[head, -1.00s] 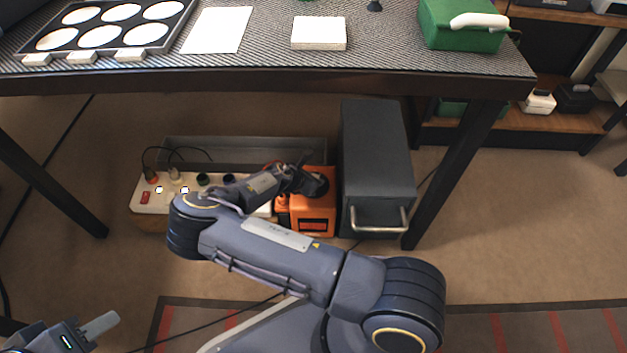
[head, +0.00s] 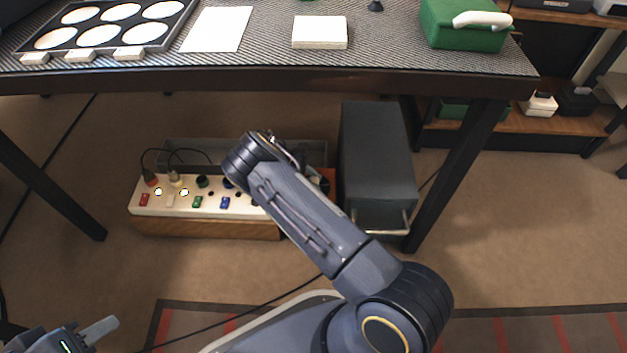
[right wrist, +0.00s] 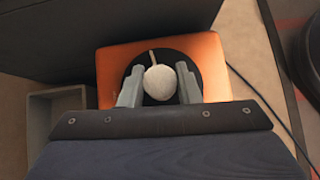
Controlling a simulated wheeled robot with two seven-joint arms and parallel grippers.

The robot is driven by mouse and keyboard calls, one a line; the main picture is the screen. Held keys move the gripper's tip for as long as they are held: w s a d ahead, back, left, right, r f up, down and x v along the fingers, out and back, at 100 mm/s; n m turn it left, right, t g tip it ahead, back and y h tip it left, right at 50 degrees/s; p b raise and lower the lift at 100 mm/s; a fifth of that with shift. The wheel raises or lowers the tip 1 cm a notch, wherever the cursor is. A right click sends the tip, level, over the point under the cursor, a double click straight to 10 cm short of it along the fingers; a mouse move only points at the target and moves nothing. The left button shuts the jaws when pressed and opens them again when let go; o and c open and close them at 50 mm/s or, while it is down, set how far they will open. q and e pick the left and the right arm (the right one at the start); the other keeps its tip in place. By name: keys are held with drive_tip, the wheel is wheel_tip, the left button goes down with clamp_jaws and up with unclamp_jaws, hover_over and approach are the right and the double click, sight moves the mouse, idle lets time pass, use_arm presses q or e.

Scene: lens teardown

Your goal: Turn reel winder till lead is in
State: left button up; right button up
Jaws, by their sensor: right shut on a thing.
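The reel winder is an orange case (right wrist: 210,62) with a black disc (right wrist: 180,62) and a pale round knob (right wrist: 160,82) on it, seen in the right wrist view. My right gripper (right wrist: 158,78) has its two grey fingers on either side of the knob and is shut on it. In the head view my right arm hides most of the reel. A thin dark lead (right wrist: 258,93) leaves the case's right side and lies across the floor. My left gripper (head: 100,328) is at the bottom left of the head view, far from the reel; its finger gap does not show.
A white power strip (head: 175,205) with switches and plugs sits on a wooden base left of the reel. A dark grey cabinet (head: 377,160) stands close on the right. A grey tray (head: 185,148) lies behind. The table edge (head: 270,80) overhangs above.

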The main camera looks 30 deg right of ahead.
drive_tip(key=shift+w+m+g+y, duration=0.15)
drive_tip(key=shift+m+g+y, duration=0.75)
drive_tip(key=shift+m, duration=0.8)
drive_tip(key=shift+f, duration=0.1)
drive_tip(key=o, duration=1)
drive_tip(key=v, duration=0.6)
drive_tip(key=shift+w+a+r+p, duration=0.15)
drive_tip(key=shift+w+r+p, duration=0.15)
drive_tip(key=shift+p, duration=0.1)
drive_tip(key=shift+w+a+r, duration=0.15)
drive_tip(key=shift+w+r, duration=0.05)
drive_tip(key=shift+r, duration=0.1)
